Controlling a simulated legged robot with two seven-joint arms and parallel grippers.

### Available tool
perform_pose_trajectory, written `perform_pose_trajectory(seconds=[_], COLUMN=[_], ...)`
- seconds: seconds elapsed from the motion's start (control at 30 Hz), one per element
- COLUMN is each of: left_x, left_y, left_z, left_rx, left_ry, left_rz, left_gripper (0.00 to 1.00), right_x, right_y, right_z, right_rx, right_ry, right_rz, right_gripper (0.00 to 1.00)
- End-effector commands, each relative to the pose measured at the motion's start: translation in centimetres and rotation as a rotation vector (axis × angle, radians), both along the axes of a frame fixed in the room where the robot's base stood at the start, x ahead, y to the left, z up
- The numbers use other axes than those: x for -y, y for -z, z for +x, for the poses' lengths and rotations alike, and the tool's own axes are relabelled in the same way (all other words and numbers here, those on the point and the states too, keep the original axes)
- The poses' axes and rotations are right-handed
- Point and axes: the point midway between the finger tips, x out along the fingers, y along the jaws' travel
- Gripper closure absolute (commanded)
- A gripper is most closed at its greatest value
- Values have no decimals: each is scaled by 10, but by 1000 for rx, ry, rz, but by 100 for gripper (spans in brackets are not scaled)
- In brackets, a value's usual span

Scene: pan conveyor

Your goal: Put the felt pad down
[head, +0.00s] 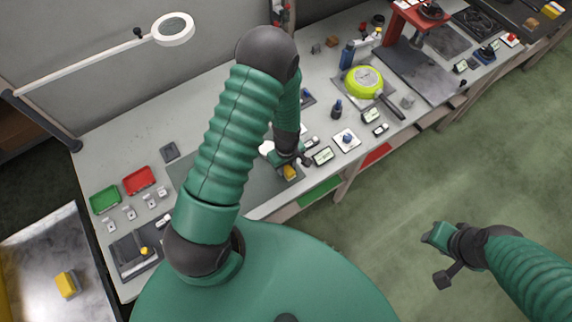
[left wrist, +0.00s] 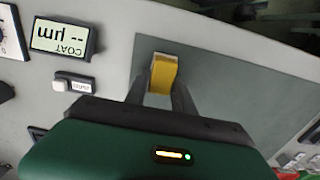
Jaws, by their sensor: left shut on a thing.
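The felt pad is a small yellow block with a pale end (left wrist: 163,73), between the fingers of my left gripper (left wrist: 162,92) in the left wrist view. In the head view the pad (head: 291,172) shows at the tip of my left gripper (head: 289,163), near the bench's front edge. My left gripper is shut on it, over the grey-green mat (left wrist: 225,100). I cannot tell whether the pad touches the mat. My right gripper (head: 432,237) hangs over the floor, away from the bench; its finger opening is not clear.
A coating gauge display (left wrist: 61,38) and a small labelled device (left wrist: 73,83) lie beside the mat. A lime-green pan (head: 366,82) stands farther right on the bench. Red (head: 139,180) and green (head: 105,199) trays sit at left. Another yellow block (head: 67,284) lies on a metal surface at lower left.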

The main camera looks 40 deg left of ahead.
Motion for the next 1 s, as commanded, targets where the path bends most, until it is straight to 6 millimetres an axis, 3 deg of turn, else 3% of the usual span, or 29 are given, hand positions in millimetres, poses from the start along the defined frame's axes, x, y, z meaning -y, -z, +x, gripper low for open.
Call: perform_pose_trajectory(seconds=[0.2, 0.23, 0.4, 0.87, 1.0], left_x=[-1, -1, -1, -1, 0], left_y=[4, 3, 3, 3, -5], left_z=[-1, -1, 0, 0, 1], left_rx=[0, 0, 1, -1, 1], left_ry=[-2, -2, -2, -1, -1], left_rz=[-1, -1, 0, -1, 0], left_gripper=[100, 68, 48, 48, 48], right_x=[0, 0, 0, 0, 0], right_y=[3, 3, 2, 3, 2], right_z=[0, 0, 0, 0, 0], right_rx=[0, 0, 0, 0, 0], right_ry=[0, 0, 0, 0, 0], right_rz=[0, 0, 0, 0, 0], right_gripper=[64, 64, 64, 64, 64])
